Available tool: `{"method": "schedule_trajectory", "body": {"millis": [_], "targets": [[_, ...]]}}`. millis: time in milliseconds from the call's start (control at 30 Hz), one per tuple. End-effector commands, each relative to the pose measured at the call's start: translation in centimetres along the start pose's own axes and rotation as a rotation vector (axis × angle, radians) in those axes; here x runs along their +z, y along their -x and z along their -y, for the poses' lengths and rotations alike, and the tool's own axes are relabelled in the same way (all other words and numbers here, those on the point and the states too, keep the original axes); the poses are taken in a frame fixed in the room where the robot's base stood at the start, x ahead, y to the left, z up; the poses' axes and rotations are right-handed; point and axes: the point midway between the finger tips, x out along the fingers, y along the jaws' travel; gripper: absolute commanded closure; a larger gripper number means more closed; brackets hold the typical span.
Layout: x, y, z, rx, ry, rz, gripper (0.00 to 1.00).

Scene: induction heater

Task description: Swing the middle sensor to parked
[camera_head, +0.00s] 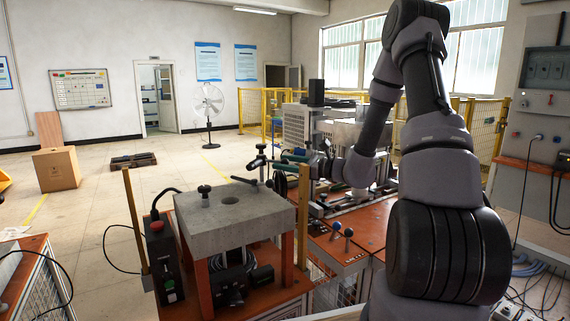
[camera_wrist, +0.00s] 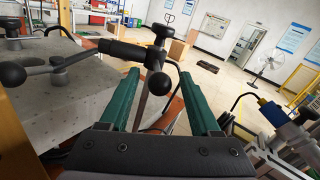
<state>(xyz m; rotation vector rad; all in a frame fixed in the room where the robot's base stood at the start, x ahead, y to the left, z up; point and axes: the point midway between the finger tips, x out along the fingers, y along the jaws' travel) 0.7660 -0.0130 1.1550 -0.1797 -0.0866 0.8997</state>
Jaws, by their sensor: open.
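The sensor arm, a thin rod with a black cylindrical body (camera_wrist: 125,50), reaches from above the grey block (camera_wrist: 60,115) to a clamp knob and post (camera_wrist: 160,60). A black ball (camera_wrist: 158,83) hangs at the right end. My gripper (camera_wrist: 160,76) is open, its two green fingers on either side of the ball and post, with gaps visible on both sides. I cannot tell whether anything touches. In the head view my gripper (camera_head: 293,156) is beside the post, behind the grey block (camera_head: 235,216). The sensor arm (camera_head: 255,166) looks small there; which position it is in is unclear.
Another black knob (camera_head: 204,191) stands on the block. A wooden upright (camera_head: 304,215) is close to the right of the block, and a second upright (camera_head: 133,215) is at its left. A black control box (camera_head: 163,255) is at the left.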

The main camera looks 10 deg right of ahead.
Motion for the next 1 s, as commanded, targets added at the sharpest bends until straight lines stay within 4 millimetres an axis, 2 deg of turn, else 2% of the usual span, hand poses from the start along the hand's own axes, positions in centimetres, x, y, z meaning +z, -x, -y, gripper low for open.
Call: {"method": "schedule_trajectory", "body": {"millis": [267,300,433,1000], "targets": [[0.00,-0.15,0.00,0.000,0.000,0.000,0.36],[0.00,-0.14,0.00,0.000,0.000,0.000,0.52],[0.00,-0.14,-0.01,0.000,0.000,0.000,1.00],[0.00,-0.12,0.00,0.000,0.000,0.000,1.00]]}}
